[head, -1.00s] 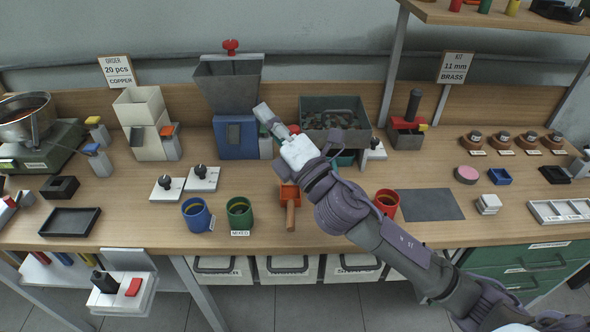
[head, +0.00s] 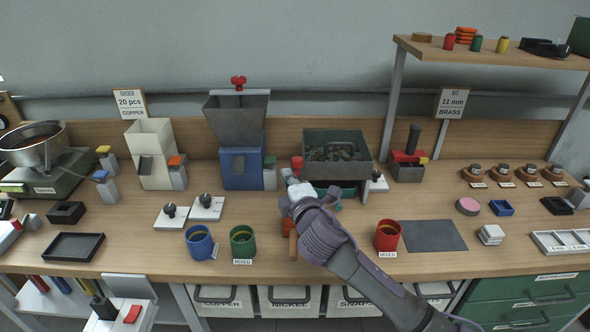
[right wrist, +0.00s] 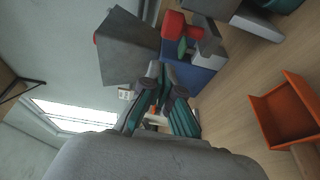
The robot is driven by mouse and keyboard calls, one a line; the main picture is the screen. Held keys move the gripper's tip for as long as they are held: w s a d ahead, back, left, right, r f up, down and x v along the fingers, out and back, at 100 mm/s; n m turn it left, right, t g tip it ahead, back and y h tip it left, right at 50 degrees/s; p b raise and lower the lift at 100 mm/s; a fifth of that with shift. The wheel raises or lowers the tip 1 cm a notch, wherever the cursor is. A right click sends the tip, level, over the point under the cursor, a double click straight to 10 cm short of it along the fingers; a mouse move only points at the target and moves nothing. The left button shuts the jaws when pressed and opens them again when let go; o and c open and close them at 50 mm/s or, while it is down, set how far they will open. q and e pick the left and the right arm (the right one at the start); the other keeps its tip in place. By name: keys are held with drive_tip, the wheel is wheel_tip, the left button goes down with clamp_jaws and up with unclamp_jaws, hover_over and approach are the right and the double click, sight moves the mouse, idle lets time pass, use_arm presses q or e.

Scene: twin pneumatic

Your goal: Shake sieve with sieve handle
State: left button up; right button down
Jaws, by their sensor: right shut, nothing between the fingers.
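The sieve is a dark grey rectangular tray (head: 367,172) holding dark pieces, on a teal base right of the blue hopper. Its red sieve handle (head: 297,163) sticks out at the tray's left side. It also shows in the right wrist view (right wrist: 172,24), near the top. My right gripper (head: 287,174) is shut and empty, just below and left of the red handle in the head view. In the right wrist view, its fingertips (right wrist: 160,70) point toward the blue hopper base, apart from the handle in the picture. Contact cannot be told. My left gripper is not in view.
The hopper (head: 238,118) stands close left of the sieve. An orange scoop (right wrist: 285,112) lies in front, largely hidden by my arm in the head view. Blue (head: 199,243), green (head: 242,241) and red (head: 388,236) cups stand near the front edge. A grey mat (head: 433,236) is bare.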

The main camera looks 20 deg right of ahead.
drive_tip(key=shift+w+d+f, duration=0.1)
drive_tip(key=shift+w+d, duration=0.95)
drive_tip(key=shift+d, duration=0.2)
